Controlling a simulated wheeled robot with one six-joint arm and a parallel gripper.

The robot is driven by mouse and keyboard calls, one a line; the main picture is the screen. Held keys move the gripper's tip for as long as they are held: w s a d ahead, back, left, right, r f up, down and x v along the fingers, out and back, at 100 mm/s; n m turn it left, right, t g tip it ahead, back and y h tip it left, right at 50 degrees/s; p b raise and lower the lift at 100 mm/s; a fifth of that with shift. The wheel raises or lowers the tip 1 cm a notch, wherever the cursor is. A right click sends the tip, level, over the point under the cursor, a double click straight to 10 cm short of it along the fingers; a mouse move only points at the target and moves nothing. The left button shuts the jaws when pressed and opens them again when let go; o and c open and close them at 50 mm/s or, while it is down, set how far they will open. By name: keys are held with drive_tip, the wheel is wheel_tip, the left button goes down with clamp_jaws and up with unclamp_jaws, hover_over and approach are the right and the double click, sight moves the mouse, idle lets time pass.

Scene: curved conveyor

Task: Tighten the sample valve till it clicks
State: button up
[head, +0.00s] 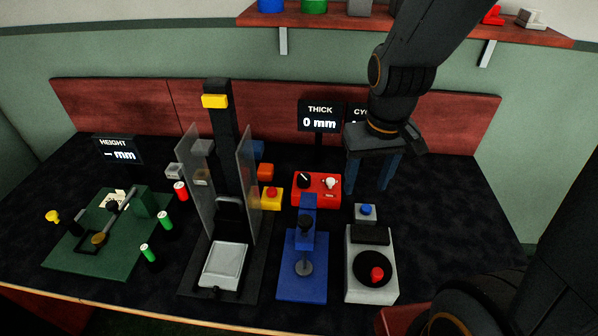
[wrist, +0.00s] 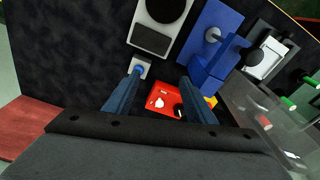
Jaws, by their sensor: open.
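A red box (head: 318,200) stands mid-table with a black knob (head: 304,180) and a white valve-like handle (head: 330,183) on top. In the wrist view the same red box (wrist: 166,88) shows between my fingers, with the white handle (wrist: 158,102) and the black knob (wrist: 178,111). I cannot read a label naming the sample valve. My gripper (head: 369,188) is open and empty, pointing down, to the right of the red box in the head view. In the wrist view its two blue fingers (wrist: 160,80) are wide apart, touching nothing that I can see.
A grey unit with a black disc and red knob (head: 377,274) stands front right, with a blue-button box (head: 366,212) behind it. A blue stand (head: 302,280) and a tall press with clear side panels (head: 246,190) stand left. The table's right side is bare.

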drive_tip(key=w+a+f+n+b, duration=0.1)
drive_tip(key=w+a+f+n, duration=0.1)
drive_tip(key=w, duration=0.3)
drive_tip(key=w+a+f+n, duration=0.1)
drive_tip(key=w+a+n, duration=0.15)
drive_tip(key=w, duration=0.35)
drive_tip(key=n+g+b, duration=0.1)
drive_tip(key=n+b, duration=0.1)
drive_tip(key=n, duration=0.1)
hover_over(304, 177)
wheel_tip(304, 177, down, 5)
drive_tip(key=shift+r, duration=0.1)
drive_tip(key=shift+f+n+p, duration=0.25)
drive_tip(key=shift+f+p, duration=0.05)
drive_tip(key=shift+f, duration=0.05)
drive_tip(key=shift+f+p, duration=0.85)
drive_tip(key=shift+f, duration=2.75)
drive_tip(key=c, duration=1)
drive_tip(key=shift+c, duration=0.2)
